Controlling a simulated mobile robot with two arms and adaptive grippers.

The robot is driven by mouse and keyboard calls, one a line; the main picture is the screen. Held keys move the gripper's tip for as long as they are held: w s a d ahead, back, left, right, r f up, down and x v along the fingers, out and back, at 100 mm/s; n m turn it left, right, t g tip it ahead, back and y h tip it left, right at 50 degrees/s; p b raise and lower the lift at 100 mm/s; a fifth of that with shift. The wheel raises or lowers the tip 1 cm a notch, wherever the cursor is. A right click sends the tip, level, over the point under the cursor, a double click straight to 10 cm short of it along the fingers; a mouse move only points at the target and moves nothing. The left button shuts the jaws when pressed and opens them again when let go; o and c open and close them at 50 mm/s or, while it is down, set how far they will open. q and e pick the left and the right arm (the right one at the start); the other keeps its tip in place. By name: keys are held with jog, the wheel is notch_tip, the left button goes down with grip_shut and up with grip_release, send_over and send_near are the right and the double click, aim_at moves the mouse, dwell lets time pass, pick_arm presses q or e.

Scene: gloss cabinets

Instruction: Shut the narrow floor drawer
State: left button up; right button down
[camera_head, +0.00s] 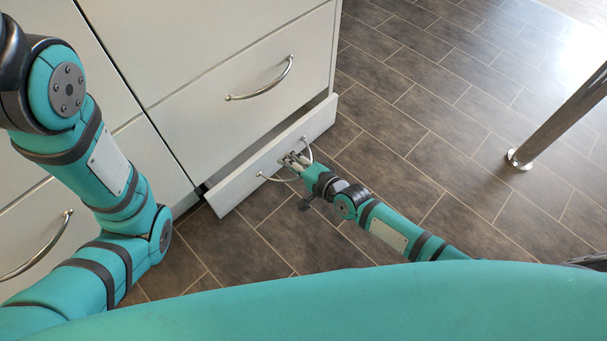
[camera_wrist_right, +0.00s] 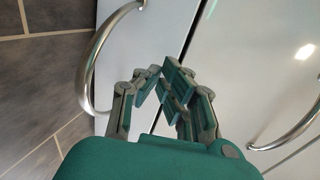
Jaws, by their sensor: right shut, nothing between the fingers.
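The narrow floor drawer (camera_head: 240,182) is the low white front at the bottom of the cabinet. It stands partly out, with a dark gap between it and the cabinet above. Its curved metal handle (camera_head: 262,176) also shows in the right wrist view (camera_wrist_right: 91,62). My right gripper (camera_head: 290,160) is shut and empty, with its fingertips at the drawer front within the handle's span; I cannot tell whether they touch. It also shows in the right wrist view (camera_wrist_right: 160,75). My left arm is at the left of the head view; its gripper is not in view.
A larger white drawer with a curved handle (camera_head: 260,82) is above. Another cabinet handle (camera_head: 40,248) is at the lower left. A shiny metal leg (camera_head: 560,120) stands on the right. The tiled floor (camera_head: 440,110) between the cabinet and the leg is clear.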

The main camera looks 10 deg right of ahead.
aim_at(273, 147)
jog(key=w+a, duration=0.1)
jog(key=w+a+b, duration=0.1)
jog(key=w, duration=0.1)
jog(key=shift+a, duration=0.1)
jog(key=w+a, duration=0.1)
jog(key=w+a+b, duration=0.1)
jog(key=shift+w, duration=0.4)
dwell(0.3)
